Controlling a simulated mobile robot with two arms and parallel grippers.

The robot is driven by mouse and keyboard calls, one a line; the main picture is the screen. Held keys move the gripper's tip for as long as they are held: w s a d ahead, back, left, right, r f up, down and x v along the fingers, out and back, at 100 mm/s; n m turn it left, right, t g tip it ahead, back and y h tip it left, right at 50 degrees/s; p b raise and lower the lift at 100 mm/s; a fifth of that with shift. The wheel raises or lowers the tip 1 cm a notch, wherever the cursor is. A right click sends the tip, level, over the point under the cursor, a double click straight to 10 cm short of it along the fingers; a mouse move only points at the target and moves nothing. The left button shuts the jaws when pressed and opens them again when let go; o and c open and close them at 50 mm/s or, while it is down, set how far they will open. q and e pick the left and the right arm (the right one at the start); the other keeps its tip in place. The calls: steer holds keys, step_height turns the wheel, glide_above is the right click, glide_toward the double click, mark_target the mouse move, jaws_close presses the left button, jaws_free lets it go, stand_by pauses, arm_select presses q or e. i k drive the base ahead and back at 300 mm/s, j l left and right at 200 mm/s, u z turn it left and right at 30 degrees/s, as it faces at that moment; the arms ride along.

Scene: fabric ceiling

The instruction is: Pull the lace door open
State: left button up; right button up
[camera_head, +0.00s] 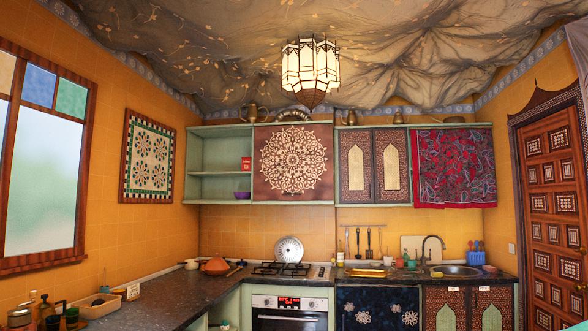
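A brown cabinet panel with a large round white lace-like pattern (293,162) is on the upper wall cabinets, left of the middle cupboard. It looks shut, and I cannot make out a handle on it. To its left is an open shelf section (219,165) holding a red box (246,163) and a purple bowl (242,195). Neither of my grippers is in view.
Below are an oven (289,318), a stove (287,270) and a dark counter (190,297). Arched-panel doors (375,166) and a red patterned cloth (453,167) lie to the right. A lantern (310,68) hangs in front of the upper cabinets.

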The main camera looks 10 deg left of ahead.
mark_target(292, 163)
steer(key=i+u, duration=0.1)
steer(key=u, duration=0.45)
steer(key=i, duration=4.6)
